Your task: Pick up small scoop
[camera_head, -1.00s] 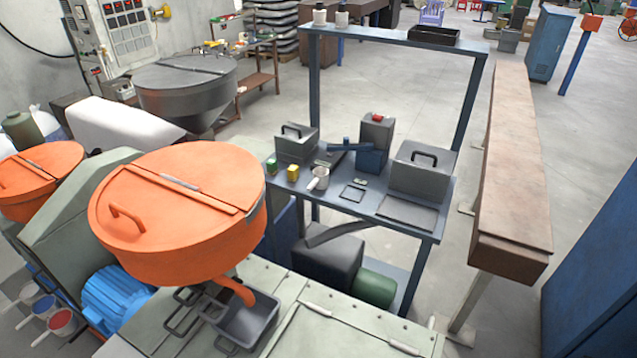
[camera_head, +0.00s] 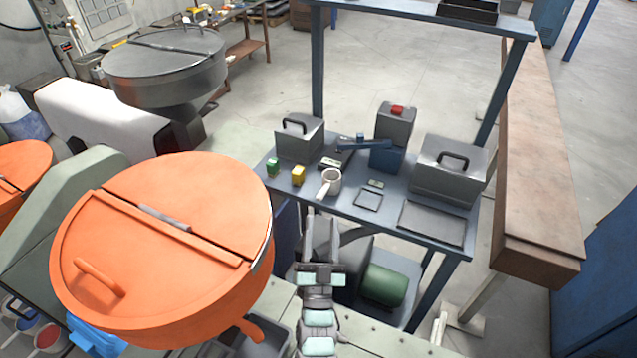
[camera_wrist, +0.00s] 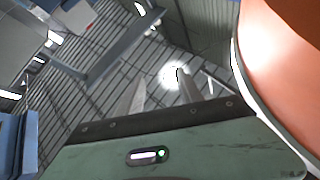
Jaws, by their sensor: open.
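A small pale scoop (camera_head: 330,181), cup-shaped with a white handle toward the front, stands on the blue workbench (camera_head: 440,246) in the head view, near its front edge. My gripper (camera_head: 320,225) shows in the head view just in front of that bench edge, apart from the scoop. In the wrist view my gripper (camera_wrist: 162,88) is open, its two fingers spread with nothing between them. I cannot make out the scoop in the wrist view.
The large orange hopper (camera_head: 165,225) stands close left of my arm and fills the right of the wrist view (camera_wrist: 285,60). On the bench are a yellow block (camera_head: 298,175), a green block (camera_head: 272,167), a blue press-like device (camera_head: 386,158) and grey lidded boxes (camera_head: 449,170).

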